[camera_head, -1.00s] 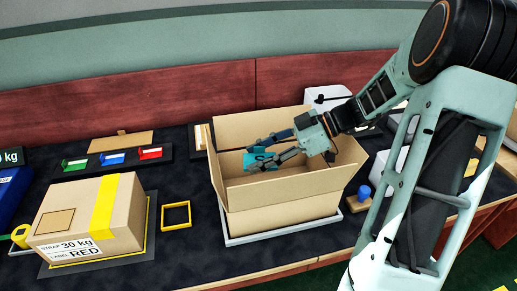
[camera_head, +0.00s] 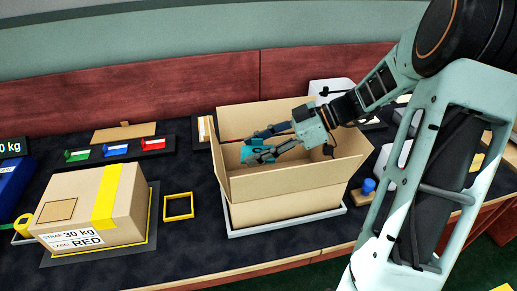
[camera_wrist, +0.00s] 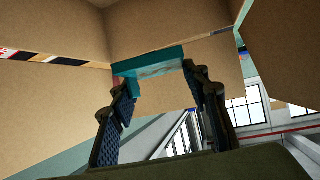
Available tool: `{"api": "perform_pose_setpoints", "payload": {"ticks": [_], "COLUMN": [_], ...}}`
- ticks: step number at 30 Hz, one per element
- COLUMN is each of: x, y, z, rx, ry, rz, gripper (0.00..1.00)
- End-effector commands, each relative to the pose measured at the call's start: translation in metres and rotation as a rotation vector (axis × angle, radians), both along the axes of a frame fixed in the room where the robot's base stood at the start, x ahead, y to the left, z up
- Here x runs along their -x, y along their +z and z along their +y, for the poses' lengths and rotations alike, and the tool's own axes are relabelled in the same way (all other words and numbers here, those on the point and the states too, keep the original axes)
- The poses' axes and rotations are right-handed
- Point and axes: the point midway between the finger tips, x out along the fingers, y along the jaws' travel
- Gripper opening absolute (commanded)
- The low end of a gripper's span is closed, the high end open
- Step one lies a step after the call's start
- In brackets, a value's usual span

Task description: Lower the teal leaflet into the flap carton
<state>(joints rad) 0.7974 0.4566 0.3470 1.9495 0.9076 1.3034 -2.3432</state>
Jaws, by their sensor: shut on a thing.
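The flap carton (camera_head: 284,209) is an open brown box on a pale tray, its flaps standing up and outward. My gripper (camera_head: 256,149) reaches in over its right side and is inside the opening, between the flaps. It is shut on the teal leaflet (camera_head: 250,154), which sits near the carton's left part; its lower edge and distance from the floor cannot be told. In the wrist view the leaflet (camera_wrist: 150,63) spans between the two fingertips (camera_wrist: 158,78), with brown carton walls around it.
A taped carton (camera_head: 93,205) marked 30 kg and RED stands at the left. A yellow square frame (camera_head: 179,207) lies between the cartons. A rack with green, blue and red pieces (camera_head: 115,150) is behind. A blue knob (camera_head: 368,187) stands close at the right.

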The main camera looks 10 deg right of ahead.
Motion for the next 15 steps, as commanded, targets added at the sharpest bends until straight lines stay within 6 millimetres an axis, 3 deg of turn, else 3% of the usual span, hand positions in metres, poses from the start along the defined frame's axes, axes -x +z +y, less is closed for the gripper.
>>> {"api": "perform_pose_setpoints", "payload": {"ticks": [15], "x": [0.0000], "y": [-0.0064], "z": [-0.0001], "rx": [0.000], "ry": [0.000], "rz": [0.001], "gripper": [0.26]}}
